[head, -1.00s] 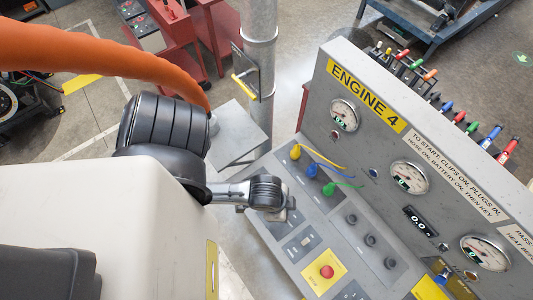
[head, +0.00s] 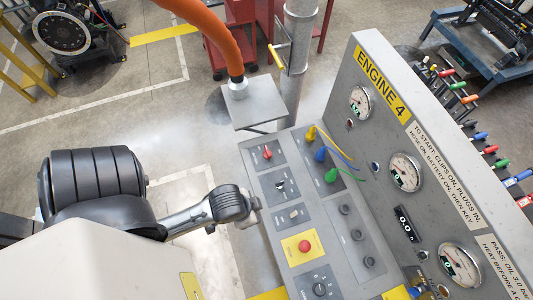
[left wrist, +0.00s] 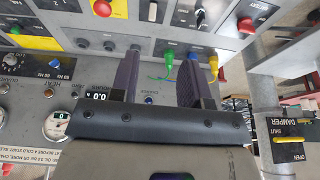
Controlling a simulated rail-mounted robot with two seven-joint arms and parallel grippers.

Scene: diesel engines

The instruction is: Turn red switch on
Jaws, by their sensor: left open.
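The red switch (head: 267,152) is a small red rotary knob on a grey plate at the far left of the sloped console (head: 335,240). It also shows in the left wrist view (left wrist: 247,25), right of the fingers. Its exact setting is too small to tell. My left gripper (head: 252,210) hangs by the console's left edge, nearer than the red switch and apart from it. In the left wrist view its two fingers (left wrist: 158,62) are spread with nothing gripped between them. My right gripper is not in view.
A black rotary switch (head: 280,185), a toggle (head: 292,214) and a red stop button (head: 304,246) on yellow line the console. Yellow, blue and green plugs (head: 331,175) with wires stand right of the red switch. An orange hose (head: 220,40) meets a grey box behind.

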